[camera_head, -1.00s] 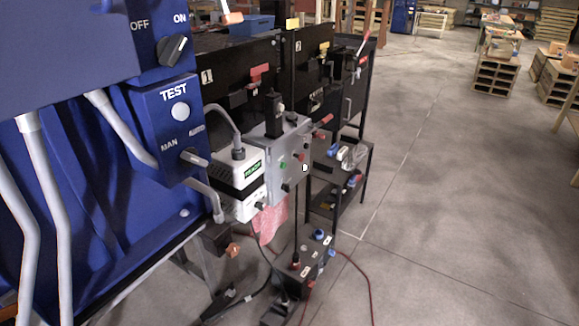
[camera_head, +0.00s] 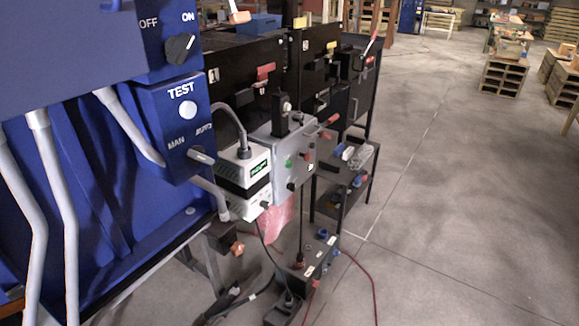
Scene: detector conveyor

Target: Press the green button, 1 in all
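A small green button (camera_head: 289,163) sits on the front of a grey control box (camera_head: 284,146), near the middle of the view. A red button (camera_head: 307,153) is to its right, with black knobs on the lower part of the box. Neither of my grippers is in view, and nothing touches the green button.
A blue cabinet (camera_head: 185,125) with a TEST button and rotary switches fills the left. A low black box (camera_head: 308,262) with cables is on the floor.

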